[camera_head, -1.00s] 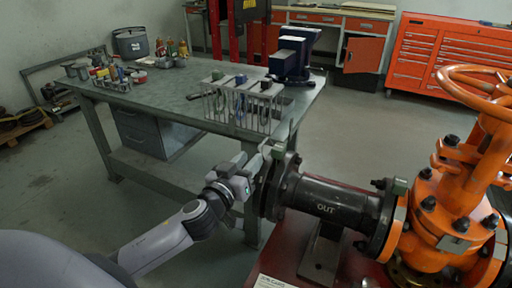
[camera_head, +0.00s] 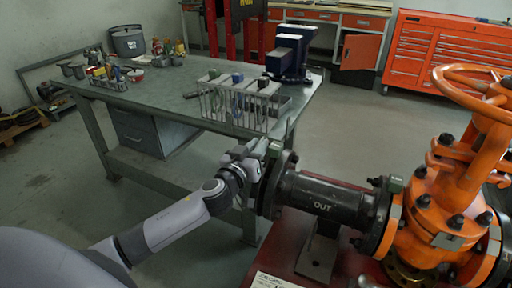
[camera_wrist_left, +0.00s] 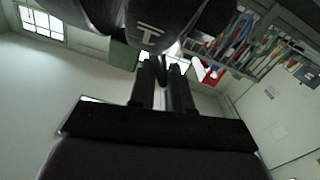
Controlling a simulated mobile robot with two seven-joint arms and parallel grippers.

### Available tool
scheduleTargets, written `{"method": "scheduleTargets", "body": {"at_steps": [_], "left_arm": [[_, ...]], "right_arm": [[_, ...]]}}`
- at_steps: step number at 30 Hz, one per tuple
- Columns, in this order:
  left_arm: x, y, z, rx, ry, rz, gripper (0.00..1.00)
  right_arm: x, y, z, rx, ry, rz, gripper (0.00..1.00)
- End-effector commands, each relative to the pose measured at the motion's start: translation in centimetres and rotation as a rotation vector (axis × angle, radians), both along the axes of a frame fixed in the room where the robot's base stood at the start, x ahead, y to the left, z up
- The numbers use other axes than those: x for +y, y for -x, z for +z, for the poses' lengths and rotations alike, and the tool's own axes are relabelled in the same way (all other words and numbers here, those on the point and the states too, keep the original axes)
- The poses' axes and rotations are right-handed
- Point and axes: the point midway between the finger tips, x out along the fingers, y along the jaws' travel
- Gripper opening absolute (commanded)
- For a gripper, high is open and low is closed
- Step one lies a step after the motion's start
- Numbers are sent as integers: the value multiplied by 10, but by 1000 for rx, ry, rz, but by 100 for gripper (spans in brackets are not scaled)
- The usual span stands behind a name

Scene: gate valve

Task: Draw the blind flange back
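The blind flange (camera_head: 268,190) is a dark disc at the left end of the black pipe spool marked OUT (camera_head: 322,200). It stands upright, close against the spool's end flange; I cannot make out a gap. My left gripper (camera_head: 270,150) is at the flange's upper left edge, partly hidden among small grey-green parts there. In the left wrist view its two fingers (camera_wrist_left: 163,80) are parallel with a narrow gap, and a thin dark piece shows between the tips. I cannot tell whether they grip it. Dark round parts loom above the fingers. My right gripper is not in view.
The orange gate valve (camera_head: 440,215) with its handwheel stands at the right. The spool rests on a support (camera_head: 318,255) on a red stand. A green workbench (camera_head: 170,95) with a wire tool rack (camera_head: 240,105) is just behind my left gripper.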

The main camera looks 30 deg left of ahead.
Motion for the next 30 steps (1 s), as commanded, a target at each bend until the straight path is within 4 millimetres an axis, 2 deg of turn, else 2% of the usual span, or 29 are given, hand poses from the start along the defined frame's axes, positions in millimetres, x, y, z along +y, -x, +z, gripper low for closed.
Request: {"method": "scheduleTargets", "body": {"at_steps": [23,24,25,30], "left_arm": [[10,0,-3,7,-11,18,0],[10,0,-3,7,-11,18,30],[10,0,-3,7,-11,18,34],[8,0,-3,6,-7,14,34]], "right_arm": [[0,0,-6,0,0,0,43],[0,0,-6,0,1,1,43],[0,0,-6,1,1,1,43],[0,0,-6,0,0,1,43]]}}
